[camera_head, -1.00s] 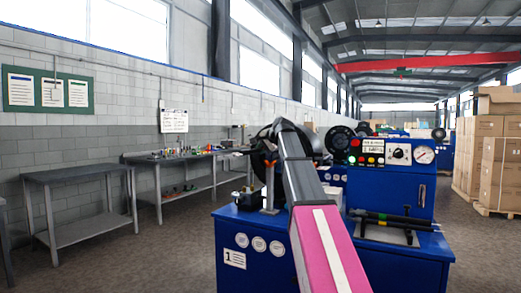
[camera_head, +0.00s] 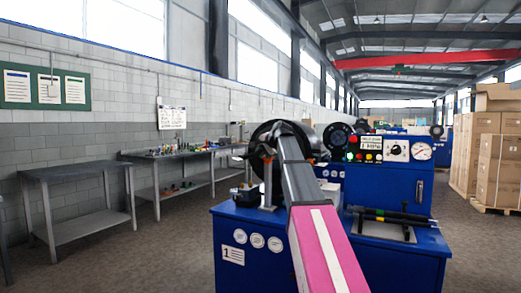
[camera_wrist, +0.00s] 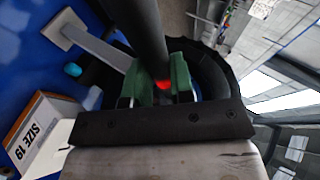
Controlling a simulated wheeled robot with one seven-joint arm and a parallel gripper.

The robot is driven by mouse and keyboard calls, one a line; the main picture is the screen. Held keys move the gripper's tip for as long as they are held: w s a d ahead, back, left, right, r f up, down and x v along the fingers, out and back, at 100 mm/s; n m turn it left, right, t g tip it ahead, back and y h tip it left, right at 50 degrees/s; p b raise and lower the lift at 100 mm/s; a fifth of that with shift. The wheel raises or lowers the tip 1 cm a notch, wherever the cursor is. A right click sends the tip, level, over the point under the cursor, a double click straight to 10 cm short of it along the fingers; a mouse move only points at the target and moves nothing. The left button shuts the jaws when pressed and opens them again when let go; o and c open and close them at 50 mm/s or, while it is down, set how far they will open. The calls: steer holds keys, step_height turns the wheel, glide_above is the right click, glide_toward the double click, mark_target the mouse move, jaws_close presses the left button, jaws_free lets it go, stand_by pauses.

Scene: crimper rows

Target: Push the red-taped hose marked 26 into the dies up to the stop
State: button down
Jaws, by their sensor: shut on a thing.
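In the wrist view my gripper (camera_wrist: 158,88) has its green fingers shut on a black hose (camera_wrist: 140,30). A bright red patch, likely the tape, shows between the fingers. The hose runs up out of the top of the picture, so its end is hidden; no number mark is readable. A dark round ring, the crimper's die head (camera_wrist: 215,75), curves beside and behind the fingers. In the head view the die head (camera_head: 264,133) stands at the left of the blue crimper, partly covered by my arm. The gripper and hose are hidden there.
The blue crimper cabinet (camera_head: 240,262) carries a control panel (camera_head: 385,149) and dark hoses on a rack (camera_head: 392,216). A box marked SIZE 19 (camera_wrist: 30,130) and a grey post (camera_wrist: 95,45) sit left of my gripper. Benches (camera_head: 75,172) line the left wall.

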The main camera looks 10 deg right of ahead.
steer(key=shift+w+d+f, duration=0.7)
steer(key=shift+w, duration=0.25)
steer(key=shift+w+d+f, duration=0.65)
steer(key=shift+w, duration=0.25)
steer(key=shift+f, duration=0.4)
jaws_free()
steer(key=shift+s, duration=0.15)
steer(key=v, duration=0.6)
steer(key=shift+s+d+r, duration=0.2)
steer(key=shift+s+r, duration=0.05)
stand_by(0.9)
